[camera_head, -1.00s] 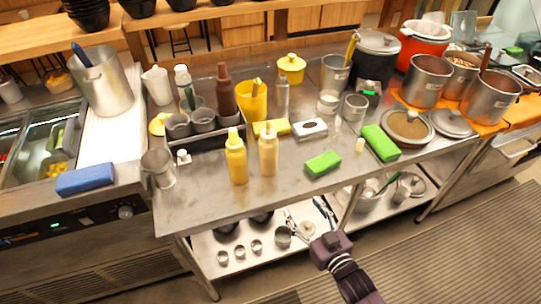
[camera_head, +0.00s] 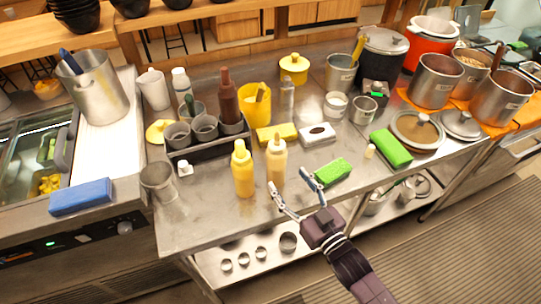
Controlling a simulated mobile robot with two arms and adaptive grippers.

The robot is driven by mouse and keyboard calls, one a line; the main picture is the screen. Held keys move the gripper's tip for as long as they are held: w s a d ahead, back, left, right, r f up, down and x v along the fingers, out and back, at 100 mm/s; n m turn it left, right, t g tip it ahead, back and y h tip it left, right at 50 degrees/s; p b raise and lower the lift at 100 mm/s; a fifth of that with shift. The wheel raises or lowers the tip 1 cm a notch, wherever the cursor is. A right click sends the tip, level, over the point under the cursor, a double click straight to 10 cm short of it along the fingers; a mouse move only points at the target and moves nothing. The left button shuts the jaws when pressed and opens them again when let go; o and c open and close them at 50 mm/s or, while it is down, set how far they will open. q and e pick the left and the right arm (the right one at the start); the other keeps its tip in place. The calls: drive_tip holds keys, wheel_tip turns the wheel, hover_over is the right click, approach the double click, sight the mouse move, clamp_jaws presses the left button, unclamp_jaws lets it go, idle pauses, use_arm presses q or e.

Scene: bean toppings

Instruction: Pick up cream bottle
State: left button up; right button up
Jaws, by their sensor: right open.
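The cream bottle (camera_head: 276,162) is a pale cream squeeze bottle with a nozzle. It stands upright on the steel table near the front edge. A yellow squeeze bottle (camera_head: 243,170) stands just to its left. My right gripper (camera_head: 292,198) is open and empty at the table's front edge, to the lower right of the cream bottle. Its two fingers are spread, and the left fingertip is close to the bottle's base in the picture; I cannot tell whether they touch. My left gripper is not in view.
A green sponge (camera_head: 331,172) lies just right of the gripper's right finger. A yellow sponge (camera_head: 277,132) and a white box (camera_head: 317,134) lie behind the cream bottle. A rack with grey cups (camera_head: 205,127) stands at the back left. A metal cup (camera_head: 158,182) stands at the left.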

sight(282, 171)
drive_tip(key=shift+x, duration=1)
drive_tip(key=shift+w+a+r+p, duration=0.4)
drive_tip(key=shift+w+a+p, duration=0.05)
drive_tip(key=shift+w+p, duration=0.15)
drive_tip(key=p+x, duration=0.1)
drive_tip(key=x, duration=0.2)
drive_tip(key=shift+w+a+f, duration=0.15)
drive_tip(key=shift+w+f, duration=0.05)
drive_tip(key=shift+w+a+f, duration=0.1)
drive_tip(key=shift+w+a, duration=0.1)
drive_tip(key=shift+w, duration=0.1)
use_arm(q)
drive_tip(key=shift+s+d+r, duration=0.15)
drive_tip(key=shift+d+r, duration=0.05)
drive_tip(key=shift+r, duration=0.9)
use_arm(e)
drive_tip(key=shift+c, duration=0.5)
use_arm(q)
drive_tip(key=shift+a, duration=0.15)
use_arm(e)
drive_tip(key=c, duration=0.8)
